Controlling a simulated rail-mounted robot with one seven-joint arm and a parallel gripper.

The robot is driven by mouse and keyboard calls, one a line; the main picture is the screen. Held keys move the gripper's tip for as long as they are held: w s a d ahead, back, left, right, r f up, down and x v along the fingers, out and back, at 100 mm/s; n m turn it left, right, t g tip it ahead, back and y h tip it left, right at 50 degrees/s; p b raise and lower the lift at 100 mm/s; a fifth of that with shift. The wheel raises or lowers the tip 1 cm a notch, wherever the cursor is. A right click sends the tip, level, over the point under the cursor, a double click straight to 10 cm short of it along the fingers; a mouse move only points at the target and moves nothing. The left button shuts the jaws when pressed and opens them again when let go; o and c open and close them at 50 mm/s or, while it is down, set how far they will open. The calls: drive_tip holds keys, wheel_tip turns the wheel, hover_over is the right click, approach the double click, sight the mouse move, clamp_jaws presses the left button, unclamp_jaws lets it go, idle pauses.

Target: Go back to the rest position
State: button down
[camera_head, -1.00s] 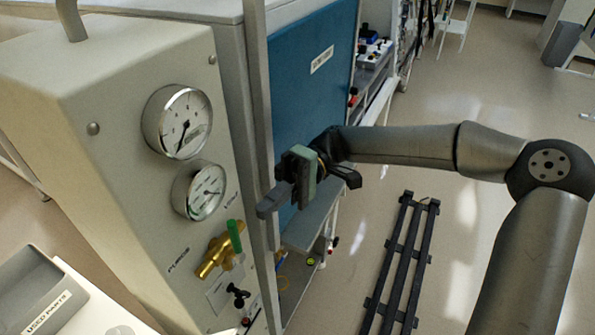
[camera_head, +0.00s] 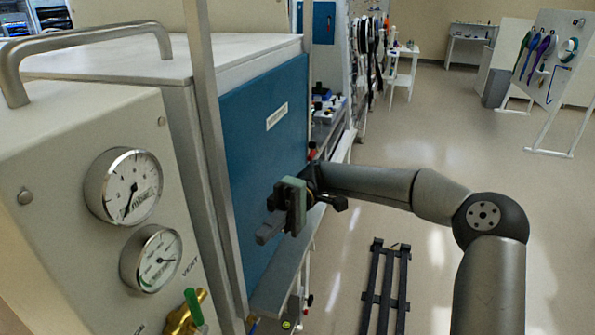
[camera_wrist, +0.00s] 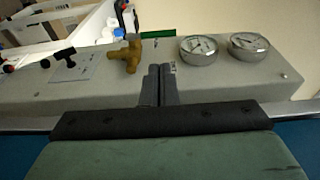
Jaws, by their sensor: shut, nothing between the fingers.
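My gripper (camera_head: 268,232) is in the middle of the head view, in front of the blue panel (camera_head: 262,125) of the glovebox. Its fingers point left toward the cream gauge cabinet and look apart from it. In the wrist view my gripper (camera_wrist: 161,84) shows its two dark fingers side by side, shut, with nothing between them. The green and black body of the gripper fills the bottom of that view.
The cream cabinet bears two round gauges (camera_head: 124,186) and a brass valve with a green handle (camera_head: 194,307). In the wrist view the brass valve (camera_wrist: 127,54) lies left of the fingers. Dark floor rails (camera_head: 385,288) lie below my arm. Open floor extends to the right.

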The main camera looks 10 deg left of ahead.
drive_tip(key=s+d+f+m+t+h, duration=0.35)
drive_tip(key=s+f+m+t, duration=0.4)
drive_tip(key=f, duration=0.35)
drive_tip(key=s+d+m+t+h, duration=0.1)
drive_tip(key=s+d+m+t, duration=0.1)
drive_tip(key=d, duration=0.5)
drive_tip(key=s+d+f+m+t+h, duration=0.1)
drive_tip(key=d+t, duration=0.3)
drive_tip(key=d, duration=0.4)
drive_tip(key=s+d+f+m+t+h, duration=0.1)
drive_tip(key=s+d+m+t, duration=0.2)
drive_tip(key=d, duration=0.4)
drive_tip(key=shift+s+d+t, duration=0.2)
drive_tip(key=shift+s+t, duration=0.25)
drive_tip(key=shift+s, duration=0.1)
drive_tip(key=shift+h, duration=0.25)
